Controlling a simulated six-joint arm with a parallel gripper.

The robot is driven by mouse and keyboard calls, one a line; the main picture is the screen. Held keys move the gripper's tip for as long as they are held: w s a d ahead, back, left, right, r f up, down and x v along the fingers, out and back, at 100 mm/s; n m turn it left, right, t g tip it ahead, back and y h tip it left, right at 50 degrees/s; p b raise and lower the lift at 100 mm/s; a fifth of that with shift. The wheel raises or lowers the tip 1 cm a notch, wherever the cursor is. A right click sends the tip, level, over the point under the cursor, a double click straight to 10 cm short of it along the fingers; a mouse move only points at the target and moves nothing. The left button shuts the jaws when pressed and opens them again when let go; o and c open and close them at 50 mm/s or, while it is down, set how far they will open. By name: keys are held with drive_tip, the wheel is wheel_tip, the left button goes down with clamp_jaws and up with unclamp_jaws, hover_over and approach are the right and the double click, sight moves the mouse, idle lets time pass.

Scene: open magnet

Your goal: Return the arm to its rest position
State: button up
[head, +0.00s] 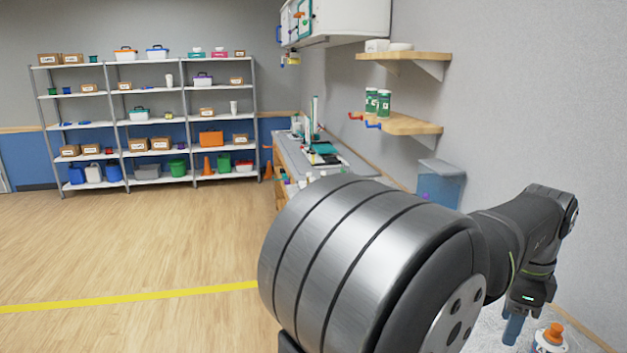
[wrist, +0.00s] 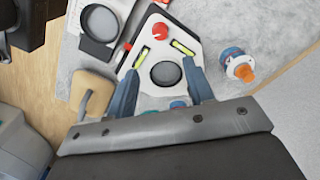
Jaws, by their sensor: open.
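My gripper (wrist: 160,90) is open in the wrist view. Its two blue-grey fingers are spread apart, with nothing held between them. Past and between the fingertips is a white device (wrist: 160,50) with a round grey disc, two yellow-green strips and red knobs. I cannot tell whether the fingers touch it. In the head view my arm spans the right foreground, and its wrist end hangs at the far right with a blue finger (head: 513,328) pointing down.
A tan wooden-looking piece (wrist: 92,95) lies left of the fingers. Wall shelves (head: 402,125) and a blue bin (head: 440,182) are behind my arm. The floor at left is clear.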

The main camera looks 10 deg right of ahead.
wheel_tip(320, 180, down, 15)
drive_tip(key=shift+f, duration=0.15)
drive_tip(key=n, duration=1.2)
drive_tip(key=shift+n, duration=2.1)
drive_tip(key=shift+m, duration=0.3)
